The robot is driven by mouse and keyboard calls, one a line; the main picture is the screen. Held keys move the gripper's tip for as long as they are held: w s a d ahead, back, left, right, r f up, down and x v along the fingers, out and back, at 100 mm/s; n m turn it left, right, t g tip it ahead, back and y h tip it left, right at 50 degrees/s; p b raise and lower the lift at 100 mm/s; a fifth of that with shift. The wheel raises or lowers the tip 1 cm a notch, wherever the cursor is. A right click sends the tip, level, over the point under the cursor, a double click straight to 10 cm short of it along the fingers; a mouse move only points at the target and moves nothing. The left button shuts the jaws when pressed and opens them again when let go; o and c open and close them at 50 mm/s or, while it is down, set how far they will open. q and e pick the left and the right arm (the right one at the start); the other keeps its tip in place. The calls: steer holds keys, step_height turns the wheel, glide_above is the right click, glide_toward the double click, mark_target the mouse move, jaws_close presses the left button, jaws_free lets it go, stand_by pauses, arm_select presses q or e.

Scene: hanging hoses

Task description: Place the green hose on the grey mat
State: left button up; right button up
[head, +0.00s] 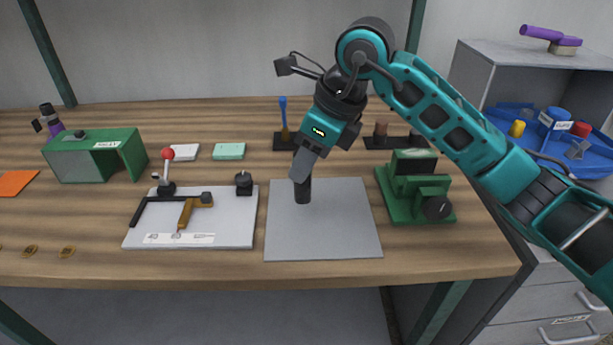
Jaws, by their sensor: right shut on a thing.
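The grey mat (325,230) lies flat on the workbench, right of the white board. My right gripper (301,174) points down over the far left part of the mat. It is shut on a short dark cylindrical piece (303,193), which stands upright at the mat's surface. I cannot tell whether the piece touches the mat. Its upper end is hidden between the fingers. It looks black rather than green, and I see no clearly green hose. My left gripper is not in view.
A white board (243,229) with a clamp and fittings lies left of the mat. A green vise-like machine (415,190) stands close on its right. A green bracket (90,157) stands at the left. The mat's front part is clear.

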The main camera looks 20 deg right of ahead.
mark_target(307, 199)
step_height(307, 199, down, 3)
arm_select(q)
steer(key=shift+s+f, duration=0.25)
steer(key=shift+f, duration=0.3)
arm_select(e)
steer(key=shift+f, duration=0.15)
steer(key=shift+f, duration=0.1)
steer(key=shift+f+b, duration=0.15)
steer(key=shift+b, duration=0.25)
steer(key=o, duration=1)
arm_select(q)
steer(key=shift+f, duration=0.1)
arm_select(e)
steer(key=shift+o, duration=0.2)
